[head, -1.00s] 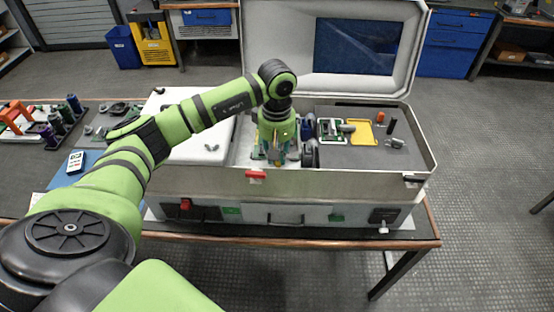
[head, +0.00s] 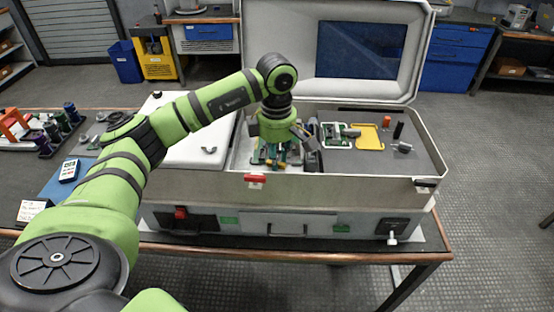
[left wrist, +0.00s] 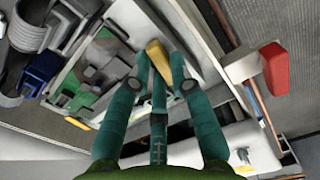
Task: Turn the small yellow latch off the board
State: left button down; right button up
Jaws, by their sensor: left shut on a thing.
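My left gripper (head: 275,160) points down into the open grey case at its middle. In the left wrist view, the teal fingers of my left gripper (left wrist: 160,82) close around the small yellow latch (left wrist: 157,58). The latch's yellow end sticks out past the fingertips. The green board (left wrist: 103,62) lies just to the left of the fingers in that view. The fingers hide part of the latch and its base, so I cannot tell whether it still touches the board. My right gripper does not show.
The case's front wall (head: 330,205) stands close in front of the gripper, with a red catch (head: 255,178) on it. The raised lid (head: 405,60) stands behind. A yellow-framed pocket (head: 369,137) and small parts lie to the right. A white panel (head: 190,135) lies left.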

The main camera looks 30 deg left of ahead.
pick_arm(q)
jog(key=shift+n, duration=0.6)
jog(key=c, duration=1.1)
grip_release()
